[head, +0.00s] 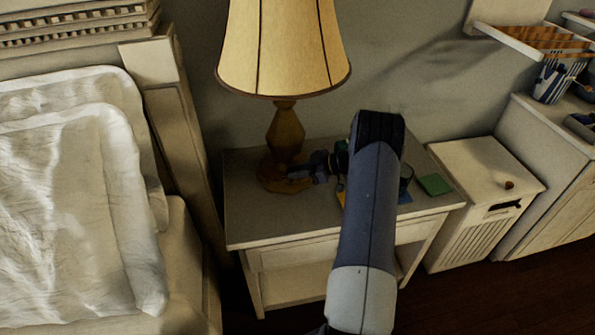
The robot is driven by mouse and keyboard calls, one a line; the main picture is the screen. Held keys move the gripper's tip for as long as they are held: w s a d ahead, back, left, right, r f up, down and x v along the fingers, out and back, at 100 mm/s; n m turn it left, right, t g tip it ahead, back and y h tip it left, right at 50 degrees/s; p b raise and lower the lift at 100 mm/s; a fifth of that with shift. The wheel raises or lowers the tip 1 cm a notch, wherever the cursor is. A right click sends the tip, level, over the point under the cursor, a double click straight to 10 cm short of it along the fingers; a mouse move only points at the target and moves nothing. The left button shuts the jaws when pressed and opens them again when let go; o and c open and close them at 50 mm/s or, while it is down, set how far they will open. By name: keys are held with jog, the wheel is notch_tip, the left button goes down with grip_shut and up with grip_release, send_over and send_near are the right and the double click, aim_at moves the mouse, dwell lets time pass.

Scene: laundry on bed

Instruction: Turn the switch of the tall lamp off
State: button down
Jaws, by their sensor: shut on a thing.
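The tall lamp (285,135) stands upright on the nightstand (245,212), with a faceted wooden stem, a round base and a cream shade (283,50) that looks lit. My gripper (292,172) reaches in from the right, low beside the stem, just above the base. Its fingers are shut on a small part of the lamp there. The switch itself is too small and too covered by the fingers to make out.
A bed with white bedding (70,200) is at left. A white bin (485,170) stands at right.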

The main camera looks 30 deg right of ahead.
jog(key=c, duration=1.3)
grip_release()
jog(key=v, duration=1)
jog(key=shift+s+d+r+b, duration=0.2)
jog(key=shift+d+r+b, duration=0.05)
jog(key=shift+b, duration=0.1)
jog(key=x, duration=1.1)
jog(key=shift+a+f+p, duration=0.1)
jog(key=shift+p, duration=0.25)
jog(key=shift+s, duration=0.1)
